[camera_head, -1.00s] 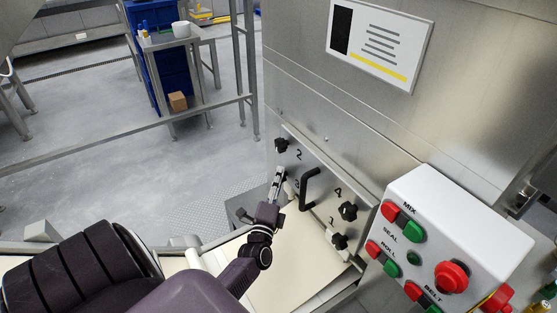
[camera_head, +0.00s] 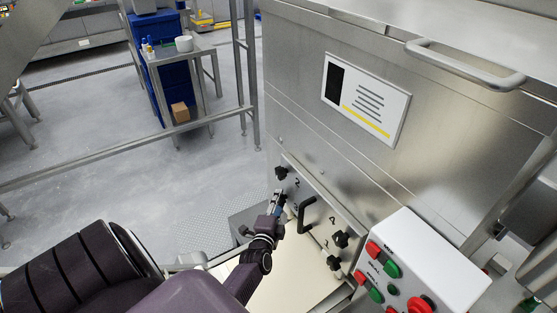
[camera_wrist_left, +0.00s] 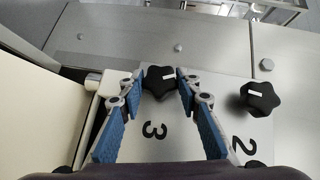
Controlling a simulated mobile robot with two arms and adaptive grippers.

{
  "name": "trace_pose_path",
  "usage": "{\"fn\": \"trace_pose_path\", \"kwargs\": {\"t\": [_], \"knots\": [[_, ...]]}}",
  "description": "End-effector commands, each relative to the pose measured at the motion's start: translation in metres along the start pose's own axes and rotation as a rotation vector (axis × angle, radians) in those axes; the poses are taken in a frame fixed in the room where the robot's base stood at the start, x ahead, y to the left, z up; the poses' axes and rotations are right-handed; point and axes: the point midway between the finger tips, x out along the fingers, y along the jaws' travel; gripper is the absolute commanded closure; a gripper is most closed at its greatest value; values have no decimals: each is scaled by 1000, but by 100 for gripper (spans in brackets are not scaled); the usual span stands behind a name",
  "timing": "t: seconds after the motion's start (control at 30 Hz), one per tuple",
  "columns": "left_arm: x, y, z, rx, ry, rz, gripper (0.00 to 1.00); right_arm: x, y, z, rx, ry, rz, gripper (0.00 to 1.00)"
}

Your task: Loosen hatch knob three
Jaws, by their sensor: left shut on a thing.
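Hatch knob three is a black star-shaped knob (camera_wrist_left: 159,80) with a white mark, above the printed 3 in the left wrist view. My left gripper (camera_wrist_left: 163,85) is shut on it, one blue-padded finger on each side. My right gripper is out of view.
A black bar handle (camera_head: 306,214) stands out just right of my left gripper. Two more black knobs (camera_head: 340,239) (camera_head: 334,263) are on the plate's right side. A white control box (camera_head: 437,262) with red and green buttons is at the lower right. Open floor lies left of the machine.

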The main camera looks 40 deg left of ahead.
Motion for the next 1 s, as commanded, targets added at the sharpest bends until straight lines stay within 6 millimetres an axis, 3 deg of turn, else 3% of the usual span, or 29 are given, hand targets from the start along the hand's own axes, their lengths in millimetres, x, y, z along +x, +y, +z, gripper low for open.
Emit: {"fn": "trace_pose_path", "kwargs": {"t": [0.03, 0.1, 0.4, 0.73, 1.0], "knots": [[-2, -9, -3, -27, 1, 34, 93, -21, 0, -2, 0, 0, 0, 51], [-2, -9, -2, -73, 0, 79, 93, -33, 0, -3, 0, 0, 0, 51], [0, -7, 0, -271, 1, 278, 93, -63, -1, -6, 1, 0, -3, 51], [2, -5, 4, -484, 1, 498, 93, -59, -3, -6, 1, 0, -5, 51], [4, -2, 6, -666, 1, 680, 93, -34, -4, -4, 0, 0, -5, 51]]}}
